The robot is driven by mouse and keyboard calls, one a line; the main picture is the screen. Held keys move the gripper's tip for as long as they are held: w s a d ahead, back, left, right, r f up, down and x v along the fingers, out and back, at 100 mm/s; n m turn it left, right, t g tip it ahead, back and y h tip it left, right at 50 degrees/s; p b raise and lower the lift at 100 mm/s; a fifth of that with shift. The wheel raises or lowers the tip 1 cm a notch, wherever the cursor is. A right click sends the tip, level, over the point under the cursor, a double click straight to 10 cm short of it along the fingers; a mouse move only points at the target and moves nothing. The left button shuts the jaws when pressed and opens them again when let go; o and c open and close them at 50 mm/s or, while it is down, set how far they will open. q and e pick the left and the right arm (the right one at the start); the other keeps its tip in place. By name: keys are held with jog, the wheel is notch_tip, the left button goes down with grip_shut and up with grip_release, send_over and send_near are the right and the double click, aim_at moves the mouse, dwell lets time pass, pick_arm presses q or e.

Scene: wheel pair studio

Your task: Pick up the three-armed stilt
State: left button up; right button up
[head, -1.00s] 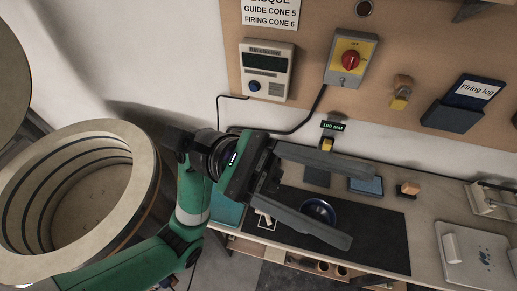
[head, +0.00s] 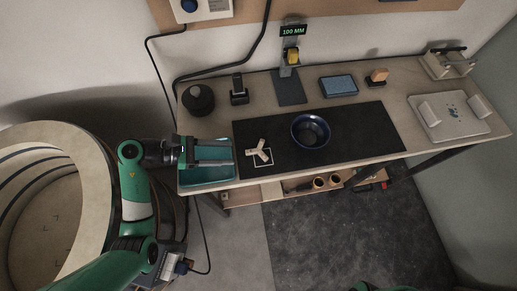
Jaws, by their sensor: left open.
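The three-armed stilt (head: 259,152) is a small cream piece lying on the black mat (head: 355,148), at a white square outline near the mat's left end. My left gripper (head: 231,152) is open and empty. Its fingers point right, toward the stilt, and appear over the teal tray (head: 208,176) at the bench's left end. A gap shows between the fingertips and the stilt. My right gripper is out of view.
A dark blue bowl (head: 310,131) stands on the mat to the right of the stilt. A dark round object (head: 198,100) and a small black stand (head: 239,90) are behind. A large round kiln (head: 88,170) is at left. The mat's right part is clear.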

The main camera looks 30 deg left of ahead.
aim_at(248, 151)
pick_arm(q)
jog(key=shift+w+a+x, duration=0.1)
jog(key=shift+w+x, duration=0.05)
jog(key=shift+x, duration=1.65)
jog(key=shift+w+a+x, duration=0.15)
jog(key=shift+x, duration=1.6)
grip_shut()
